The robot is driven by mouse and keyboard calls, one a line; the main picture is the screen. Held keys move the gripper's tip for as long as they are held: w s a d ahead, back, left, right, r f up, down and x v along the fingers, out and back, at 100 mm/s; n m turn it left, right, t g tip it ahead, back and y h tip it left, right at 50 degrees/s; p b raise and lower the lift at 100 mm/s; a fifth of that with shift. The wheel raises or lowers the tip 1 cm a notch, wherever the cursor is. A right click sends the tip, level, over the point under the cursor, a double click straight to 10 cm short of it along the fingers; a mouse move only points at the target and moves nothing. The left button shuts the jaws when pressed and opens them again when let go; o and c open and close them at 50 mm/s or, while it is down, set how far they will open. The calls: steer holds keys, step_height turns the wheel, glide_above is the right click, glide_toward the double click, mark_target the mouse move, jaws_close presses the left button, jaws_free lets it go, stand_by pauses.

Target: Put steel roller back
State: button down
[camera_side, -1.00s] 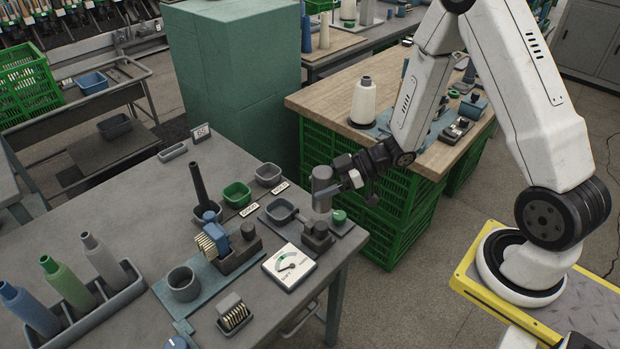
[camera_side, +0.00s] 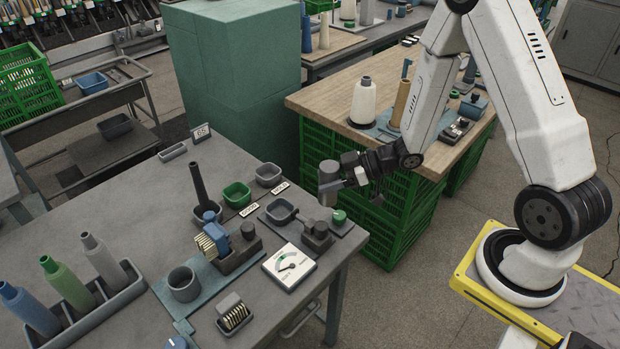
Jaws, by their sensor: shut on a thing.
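The steel roller (camera_side: 327,181) is a short grey cylinder, upright. My gripper (camera_side: 340,183) is shut on it from the right side. It holds the roller in the air near the right edge of the grey table (camera_side: 130,210), above and behind the small dark tray (camera_side: 350,229) that carries a dark block (camera_side: 317,234) and a green knob (camera_side: 339,216). The far side of the roller and part of the fingers are hidden. I cannot tell its exact height above the table.
A square dish (camera_side: 281,212), a dial gauge (camera_side: 289,268), a grey cup (camera_side: 183,284) and a dark upright tube (camera_side: 199,185) stand on the grey table. Behind is a wooden table (camera_side: 325,98) with a white cone (camera_side: 363,102). The grey table's back left is mostly clear.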

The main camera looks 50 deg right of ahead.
steer(key=d+m+t+h, duration=0.2)
steer(key=d+m+h, duration=0.1)
steer(key=d, duration=0.2)
steer(key=w+d+f, duration=0.1)
steer(key=w+f, duration=0.9)
steer(key=w, duration=0.4)
steer(key=shift+f, duration=0.15)
steer(key=shift+w+f, duration=0.2)
steer(key=shift+f, duration=1.55)
steer(key=shift+f, duration=0.2)
